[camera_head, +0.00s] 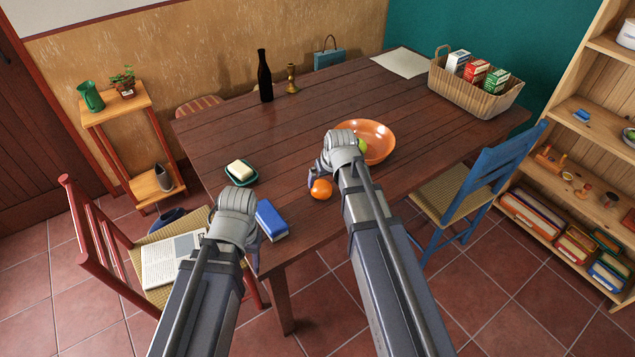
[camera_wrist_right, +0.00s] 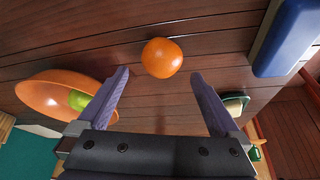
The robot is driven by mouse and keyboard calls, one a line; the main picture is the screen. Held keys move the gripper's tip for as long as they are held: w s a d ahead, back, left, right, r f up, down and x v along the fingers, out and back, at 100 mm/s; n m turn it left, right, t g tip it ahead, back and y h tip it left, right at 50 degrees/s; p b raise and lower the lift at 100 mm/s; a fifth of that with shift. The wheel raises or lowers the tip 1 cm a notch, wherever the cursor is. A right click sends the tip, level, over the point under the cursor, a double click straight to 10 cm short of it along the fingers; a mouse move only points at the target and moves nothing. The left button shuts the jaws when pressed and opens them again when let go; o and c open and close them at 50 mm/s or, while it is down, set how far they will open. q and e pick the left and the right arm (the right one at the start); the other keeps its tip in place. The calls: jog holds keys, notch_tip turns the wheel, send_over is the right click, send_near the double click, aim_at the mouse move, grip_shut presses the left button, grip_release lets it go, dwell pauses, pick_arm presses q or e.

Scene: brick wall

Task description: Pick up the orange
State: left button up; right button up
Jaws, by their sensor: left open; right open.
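The orange (camera_head: 321,189) lies on the dark wooden table (camera_head: 215,130) near its front edge. My right gripper (camera_head: 318,178) is just above and beside it, pointing down. In the right wrist view the orange (camera_wrist_right: 162,57) sits centred, just beyond the fingertips of the open right gripper (camera_wrist_right: 160,76), with nothing held. My left gripper (camera_head: 256,248) is at the table's front edge by the blue box, its fingers mostly hidden behind the wrist; it appears empty.
An orange bowl (camera_head: 378,135) with a green fruit (camera_head: 362,146) stands just right of my right gripper. A blue box (camera_head: 271,220) and a green soap dish (camera_head: 252,179) lie to the left. A blue chair (camera_head: 480,185) and a red chair (camera_head: 90,235) flank the table.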

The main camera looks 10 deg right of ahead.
aim_at(323, 186)
jog(key=shift+w, duration=0.15)
jog(key=shift+f+b, duration=0.2)
jog(key=shift+b, duration=0.1)
jog(key=shift+b+x, duration=1)
jog(key=shift+x, duration=0.1)
jog(key=b+x, duration=0.5)
jog(key=shift+a+f, duration=0.15)
jog(key=shift+f, duration=0.05)
jog(key=shift+r, duration=0.1)
jog(key=shift+s, duration=0.25)
jog(key=shift+c, duration=0.2)
jog(key=c, duration=1.3)
jog(key=shift+r, duration=0.1)
